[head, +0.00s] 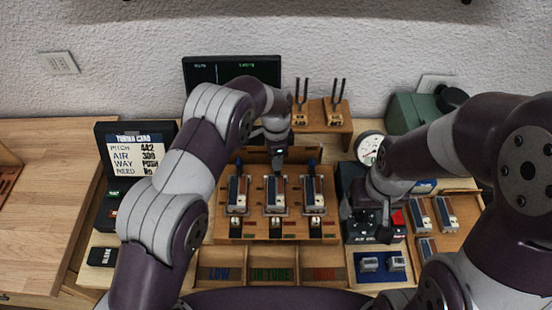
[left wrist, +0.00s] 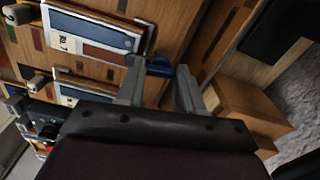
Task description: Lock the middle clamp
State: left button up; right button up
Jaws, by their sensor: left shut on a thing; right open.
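The wooden block (head: 225,228) holds three clamp stations side by side, each with a grey-blue reed unit. The middle unit (head: 269,192) lies just in front of my left gripper (head: 277,158). That gripper points down at the back of the middle station and is shut on the blue clamp lever (left wrist: 160,66), which shows between its fingers in the left wrist view. In the head view this middle lever is hidden by the gripper. The left (head: 238,165) and right (head: 312,164) blue levers stand free. My right gripper (head: 372,218) is open over the black box at the right.
The black box has a red button (head: 398,218). A round gauge (head: 369,147) stands behind it. Two tuning forks stand on a wooden stand (head: 322,118) at the back. A sign card (head: 137,150) is at the left. Labelled bins (head: 273,270) lie in front.

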pick_arm(q)
jog(key=shift+m, duration=0.9)
jog(key=shift+r, duration=0.1)
jog(key=o, duration=1)
jog(key=shift+o, duration=0.2)
jog(key=shift+b, duration=0.3)
jog(key=shift+w+r, duration=0.1)
jog(key=shift+r, duration=0.3)
notch_tip(320, 180, up, 4)
jog(key=shift+r+b, duration=0.1)
jog(key=shift+b, duration=0.75)
notch_tip(320, 180, up, 8)
jog(key=p, duration=0.6)
jog(key=shift+p, duration=0.35)
